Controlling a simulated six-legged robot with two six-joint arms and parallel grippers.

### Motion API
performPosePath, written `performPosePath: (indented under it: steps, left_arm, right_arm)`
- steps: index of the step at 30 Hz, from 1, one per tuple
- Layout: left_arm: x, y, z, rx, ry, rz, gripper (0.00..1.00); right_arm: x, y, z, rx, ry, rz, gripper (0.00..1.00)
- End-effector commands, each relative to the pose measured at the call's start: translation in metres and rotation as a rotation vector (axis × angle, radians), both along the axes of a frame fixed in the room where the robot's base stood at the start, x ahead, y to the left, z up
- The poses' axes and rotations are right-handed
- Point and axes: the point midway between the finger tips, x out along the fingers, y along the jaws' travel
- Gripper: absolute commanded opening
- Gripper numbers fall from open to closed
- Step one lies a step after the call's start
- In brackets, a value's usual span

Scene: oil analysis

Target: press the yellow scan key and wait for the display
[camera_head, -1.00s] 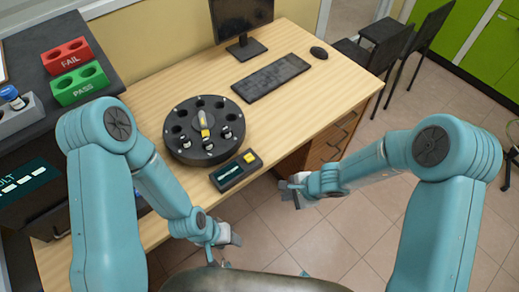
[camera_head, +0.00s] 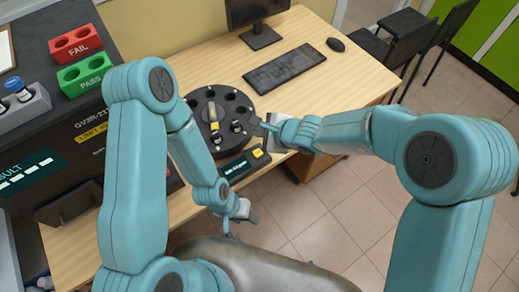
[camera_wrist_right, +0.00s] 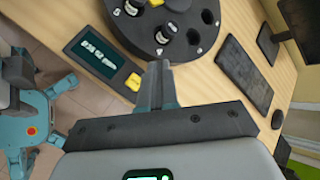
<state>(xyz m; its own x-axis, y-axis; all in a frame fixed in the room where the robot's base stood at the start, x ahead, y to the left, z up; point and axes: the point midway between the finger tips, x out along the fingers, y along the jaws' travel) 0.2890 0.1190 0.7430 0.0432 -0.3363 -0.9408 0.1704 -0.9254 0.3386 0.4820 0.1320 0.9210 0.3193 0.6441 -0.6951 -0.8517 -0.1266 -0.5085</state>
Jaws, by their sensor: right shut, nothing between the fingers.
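The yellow scan key (camera_head: 258,153) is on the right end of a small dark console at the desk's front edge. The console's display (camera_head: 236,168) is lit with pale characters too small to read. In the right wrist view the key (camera_wrist_right: 133,82) and display (camera_wrist_right: 93,52) both show. My right gripper (camera_head: 266,123) is shut and empty, above and just behind the key in the head view. In the wrist view its fingertips (camera_wrist_right: 157,70) appear beside the key, apart from it. My left gripper (camera_head: 246,212) hangs in front of the desk; its jaws are unclear.
A black round carousel (camera_head: 190,101) with several vials stands close behind the console. A keyboard (camera_head: 285,68), mouse (camera_head: 336,44) and monitor (camera_head: 259,37) are farther back. Red FAIL (camera_head: 77,43) and green PASS (camera_head: 88,74) racks stand on the dark unit at left.

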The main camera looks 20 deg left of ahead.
Motion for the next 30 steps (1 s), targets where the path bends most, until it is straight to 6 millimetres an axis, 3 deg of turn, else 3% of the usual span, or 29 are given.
performPosePath:
  steps: [16,30]
  left_arm:
    - [0.000,0.000,-0.008,0.000,0.000,0.000,0.49]
    - [0.000,0.000,-0.062,0.000,0.000,0.000,0.49]
  right_arm:
    - [0.002,0.001,-0.010,-0.001,0.001,0.000,0.00]
    - [0.003,0.001,-0.074,-0.001,0.000,-0.001,0.00]
